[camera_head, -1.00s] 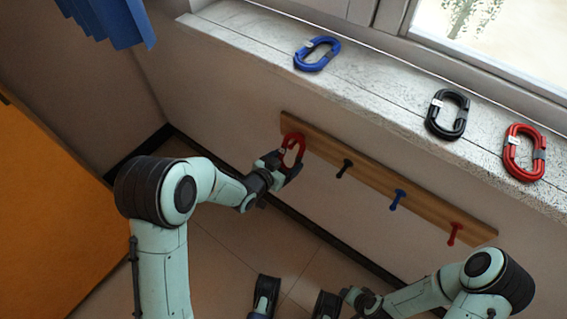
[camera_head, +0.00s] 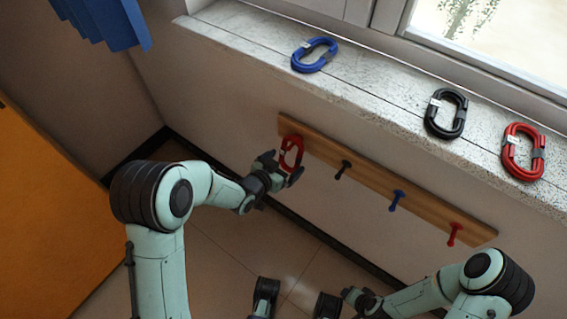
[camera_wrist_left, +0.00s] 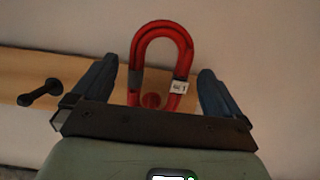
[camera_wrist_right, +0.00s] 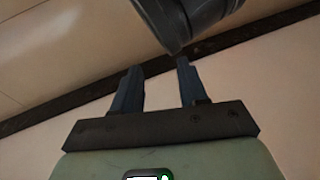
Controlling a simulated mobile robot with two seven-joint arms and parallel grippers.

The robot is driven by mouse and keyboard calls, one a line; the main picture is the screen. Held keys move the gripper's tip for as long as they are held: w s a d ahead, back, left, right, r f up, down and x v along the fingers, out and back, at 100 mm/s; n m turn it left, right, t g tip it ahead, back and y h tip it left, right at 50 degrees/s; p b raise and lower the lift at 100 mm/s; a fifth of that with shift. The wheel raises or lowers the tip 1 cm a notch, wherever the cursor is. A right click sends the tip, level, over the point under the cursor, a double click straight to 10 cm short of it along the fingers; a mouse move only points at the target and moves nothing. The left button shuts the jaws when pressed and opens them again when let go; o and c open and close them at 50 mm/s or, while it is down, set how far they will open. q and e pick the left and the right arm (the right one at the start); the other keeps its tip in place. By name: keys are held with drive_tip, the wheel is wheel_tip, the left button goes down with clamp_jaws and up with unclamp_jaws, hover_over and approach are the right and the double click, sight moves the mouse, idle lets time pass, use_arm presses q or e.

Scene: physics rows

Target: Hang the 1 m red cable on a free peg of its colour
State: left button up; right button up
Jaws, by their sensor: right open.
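A red cable coil (camera_head: 291,153) is at the left end of the wooden peg board, and it shows upright in the left wrist view (camera_wrist_left: 141,57) with a small white tag whose print I cannot read surely. A red peg end (camera_wrist_left: 151,100) shows inside its loop. My left gripper (camera_head: 281,168) is open around the coil, with a gap on each side in the left wrist view (camera_wrist_left: 157,85). A second red coil (camera_head: 508,158) lies on the sill at right. A bare red peg (camera_head: 454,234) is at the board's right end. My right gripper (camera_wrist_right: 157,85) is open and empty.
The peg board (camera_head: 428,208) also has a bare black peg (camera_head: 343,169) and a bare blue peg (camera_head: 397,200). A blue coil (camera_head: 314,55) and a black coil (camera_head: 446,113) lie on the window sill (camera_head: 375,100). An orange surface (camera_head: 50,210) is at left.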

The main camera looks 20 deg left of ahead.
use_arm(q)
drive_tip(key=shift+s, duration=0.1)
drive_tip(key=p+v, duration=0.2)
drive_tip(key=v, duration=1.1)
use_arm(e)
drive_tip(key=shift+g+y, duration=0.3)
drive_tip(key=shift+g, duration=0.2)
drive_tip(key=s, duration=0.1)
drive_tip(key=s+a+r, duration=0.1)
drive_tip(key=s+r, duration=0.1)
drive_tip(key=shift+s+a+r, duration=0.25)
drive_tip(key=shift+s+a, duration=0.05)
drive_tip(key=shift+a, duration=0.1)
use_arm(q)
drive_tip(key=shift+s, duration=0.1)
